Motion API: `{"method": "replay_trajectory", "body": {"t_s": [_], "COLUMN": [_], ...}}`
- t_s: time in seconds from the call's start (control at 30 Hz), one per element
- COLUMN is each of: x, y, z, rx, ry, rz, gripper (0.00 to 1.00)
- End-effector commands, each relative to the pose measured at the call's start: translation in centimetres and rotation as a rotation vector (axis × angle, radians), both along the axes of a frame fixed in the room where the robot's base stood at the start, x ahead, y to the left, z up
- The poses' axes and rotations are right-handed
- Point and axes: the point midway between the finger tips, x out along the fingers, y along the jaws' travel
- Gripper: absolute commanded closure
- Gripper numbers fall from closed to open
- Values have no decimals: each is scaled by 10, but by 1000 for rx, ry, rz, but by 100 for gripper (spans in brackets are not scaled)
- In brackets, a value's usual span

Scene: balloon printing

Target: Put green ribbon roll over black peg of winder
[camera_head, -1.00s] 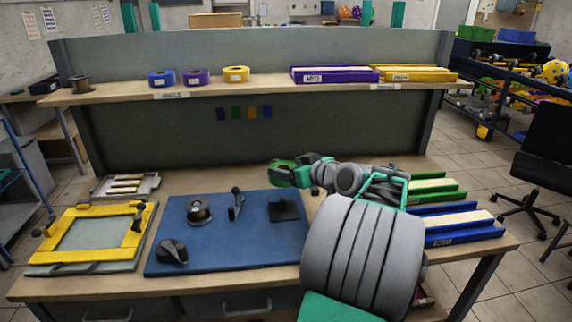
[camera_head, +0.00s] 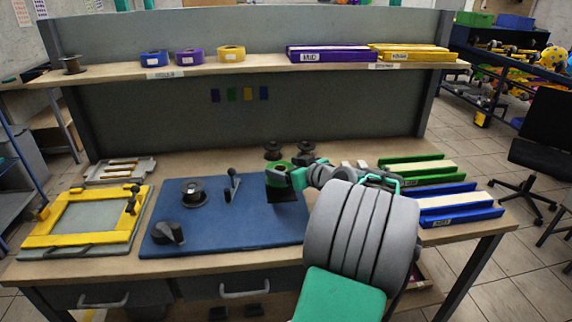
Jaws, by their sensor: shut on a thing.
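The green ribbon roll (camera_head: 278,167) is in my gripper (camera_head: 282,178), which is shut on it, in the head view. The winder is a blue board (camera_head: 222,236) on the table. A dark square base (camera_head: 283,195) stands at its right; my gripper and the roll overlap its upper part. The peg on this base is hidden, so I cannot tell whether the roll is around it, above it or behind it. A black spool-like part (camera_head: 193,192), a small lever (camera_head: 233,186) and a black knob part (camera_head: 168,233) are also on the board.
A yellow frame (camera_head: 41,241) lies left of the winder. Two dark spools (camera_head: 306,147) stand behind my gripper. Green (camera_head: 412,179) and blue (camera_head: 462,217) trays lie to the right. Blue, purple and yellow rolls (camera_head: 231,53) sit on the shelf.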

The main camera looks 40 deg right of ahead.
Motion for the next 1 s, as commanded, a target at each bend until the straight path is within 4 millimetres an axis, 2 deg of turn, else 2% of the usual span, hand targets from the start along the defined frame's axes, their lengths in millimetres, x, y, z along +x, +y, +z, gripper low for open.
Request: {"method": "replay_trajectory", "body": {"t_s": [0.5, 1.0], "x": [0, 0], "y": [0, 0], "z": [-37, -42], "rx": [-1, -1], "ry": [0, 0], "rz": [0, 0], "gripper": [74, 74]}}
